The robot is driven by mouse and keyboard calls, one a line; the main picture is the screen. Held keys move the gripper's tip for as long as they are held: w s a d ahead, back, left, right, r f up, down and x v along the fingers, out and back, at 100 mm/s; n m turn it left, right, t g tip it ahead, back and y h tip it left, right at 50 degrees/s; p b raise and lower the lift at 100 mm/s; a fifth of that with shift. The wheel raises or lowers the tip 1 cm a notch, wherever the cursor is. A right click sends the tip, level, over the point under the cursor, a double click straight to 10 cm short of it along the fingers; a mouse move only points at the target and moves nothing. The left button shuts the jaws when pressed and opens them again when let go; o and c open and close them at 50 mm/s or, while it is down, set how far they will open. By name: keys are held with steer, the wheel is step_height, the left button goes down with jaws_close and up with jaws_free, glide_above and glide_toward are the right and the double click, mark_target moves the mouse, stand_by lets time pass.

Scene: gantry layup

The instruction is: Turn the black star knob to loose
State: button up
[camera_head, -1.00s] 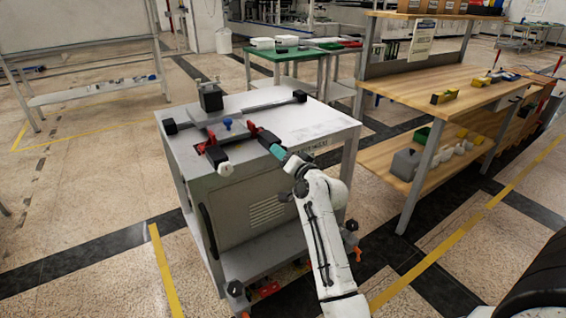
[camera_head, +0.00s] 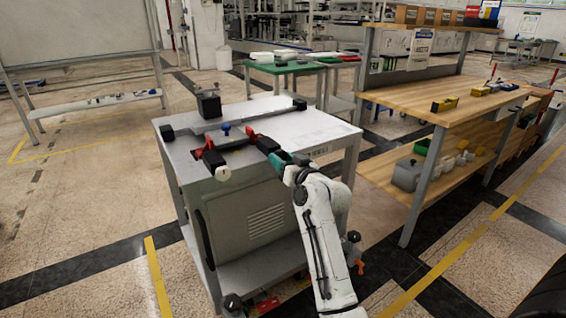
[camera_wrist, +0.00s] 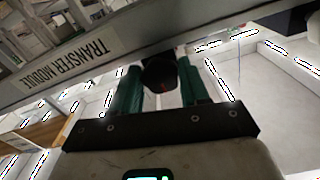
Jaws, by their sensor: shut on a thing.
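The black star knob (camera_wrist: 158,73) shows as a dark round end between my teal fingers in the wrist view; its star outline is hard to make out. My gripper (camera_head: 279,158) is shut on it at the front edge of the grey cart top (camera_head: 305,128). The knob is mostly hidden by the fingers in the head view, at the end of a black and red clamp (camera_head: 261,141). A second black and red clamp (camera_head: 210,154) with a pale end stands to the left, apart from my gripper.
A blue knob (camera_head: 224,129) and a black block (camera_head: 209,106) sit on the fixture behind. The cart's labelled edge (camera_wrist: 95,57) runs close above my fingers in the wrist view. A wooden workbench (camera_head: 420,95) stands to the right. Floor is open at the left.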

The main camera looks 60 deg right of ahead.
steer(key=shift+f, duration=0.25)
steer(key=o, duration=1.1)
steer(key=shift+r, duration=0.15)
steer(key=shift+c, duration=0.2)
steer(key=p+v, duration=0.1)
steer(key=v, duration=1)
steer(key=shift+w, duration=0.1)
